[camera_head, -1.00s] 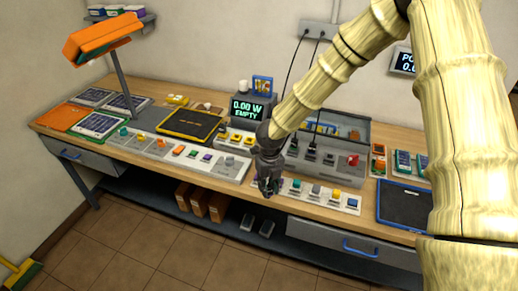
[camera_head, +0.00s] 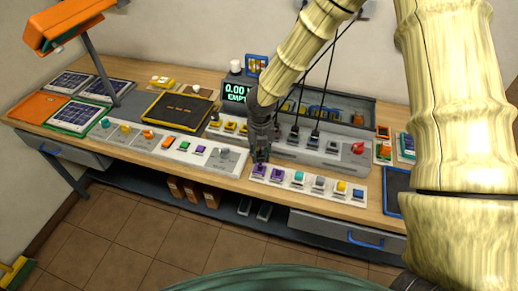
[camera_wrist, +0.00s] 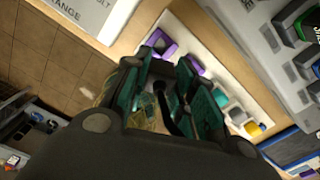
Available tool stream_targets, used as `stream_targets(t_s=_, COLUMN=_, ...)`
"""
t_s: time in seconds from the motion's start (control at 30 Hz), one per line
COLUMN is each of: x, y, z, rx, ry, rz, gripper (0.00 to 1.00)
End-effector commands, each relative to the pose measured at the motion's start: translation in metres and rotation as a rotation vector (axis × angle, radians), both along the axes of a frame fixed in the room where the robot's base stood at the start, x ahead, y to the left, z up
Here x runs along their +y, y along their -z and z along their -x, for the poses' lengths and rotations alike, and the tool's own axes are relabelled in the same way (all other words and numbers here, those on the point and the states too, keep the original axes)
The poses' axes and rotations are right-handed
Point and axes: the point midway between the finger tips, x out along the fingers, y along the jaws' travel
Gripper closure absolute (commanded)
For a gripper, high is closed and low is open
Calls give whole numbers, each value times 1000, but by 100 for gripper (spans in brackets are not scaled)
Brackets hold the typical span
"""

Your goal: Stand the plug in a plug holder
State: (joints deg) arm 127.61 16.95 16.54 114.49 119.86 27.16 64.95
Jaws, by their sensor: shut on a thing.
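My gripper (camera_head: 260,156) points down over the left end of a white holder strip (camera_head: 284,187) at the bench's front edge. It is shut on a small dark plug (camera_wrist: 179,112), mostly hidden between the teal-padded fingers in the wrist view. The strip carries a row of coloured holders: a purple one (camera_head: 259,170) at the left end, a second purple one (camera_head: 278,174), then teal, grey, yellow and blue. The wrist view shows the end purple holder (camera_wrist: 161,43) just beyond the fingertips. I cannot tell whether the plug touches a holder.
A grey panel (camera_head: 220,160) with coloured parts lies left of the strip. A dark blue-edged tray (camera_head: 396,190) lies at right.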

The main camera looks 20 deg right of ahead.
Motion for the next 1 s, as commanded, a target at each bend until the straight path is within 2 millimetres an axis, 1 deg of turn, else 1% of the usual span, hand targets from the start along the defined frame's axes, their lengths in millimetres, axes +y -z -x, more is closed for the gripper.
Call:
stream_targets(t_s=0.03, x=0, y=10, z=-3, rx=4, ry=0, rz=0, gripper=97)
stream_targets(t_s=0.2, x=0, y=30, z=-10, rx=10, ry=1, rz=0, gripper=97)
stream_targets(t_s=0.33, x=-1, y=42, z=-11, rx=11, ry=2, rz=0, gripper=97)
stream_targets(t_s=0.37, x=-1, y=44, z=-11, rx=11, ry=2, rz=0, gripper=100)
stream_targets(t_s=0.4, x=-1, y=45, z=-11, rx=10, ry=2, rz=-1, gripper=100)
stream_targets(t_s=0.6, x=-1, y=51, z=-11, rx=11, ry=2, rz=-1, gripper=100)
stream_targets(t_s=1.0, x=-1, y=50, z=-11, rx=11, ry=2, rz=-1, gripper=100)
